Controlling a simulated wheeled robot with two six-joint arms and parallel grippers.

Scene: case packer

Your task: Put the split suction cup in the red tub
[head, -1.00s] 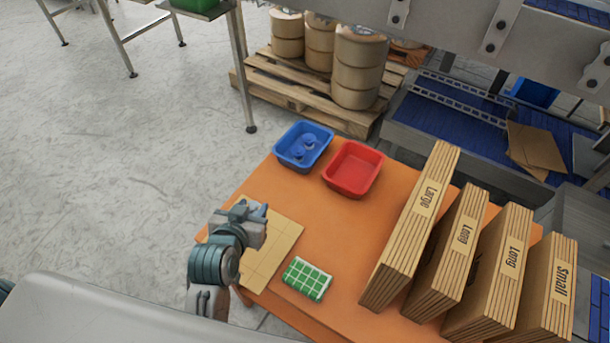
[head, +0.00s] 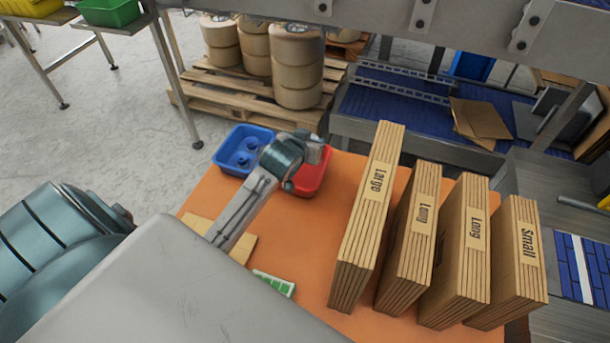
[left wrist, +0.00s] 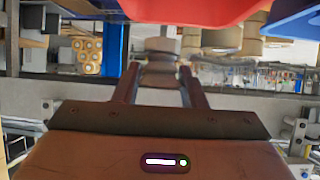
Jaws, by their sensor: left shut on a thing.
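The red tub (head: 310,178) stands at the far edge of the orange table, partly hidden behind my left gripper (head: 317,150). The gripper is over the tub in the head view; its height above it is hard to judge. In the left wrist view my left gripper (left wrist: 159,75) is shut on a small grey-brown stepped piece (left wrist: 160,48), apparently the suction cup. I cannot make out a split in it. The red tub (left wrist: 200,8) shows along the top of that view, apart from the held piece. My right gripper is not in view.
A blue tub (head: 228,162) with blue cups inside stands left of the red tub. Upright carton stacks (head: 365,215) line the table's right side. A green-and-white packet (head: 275,283) and a tan mat (head: 240,250) lie near the front, partly hidden by my arm.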

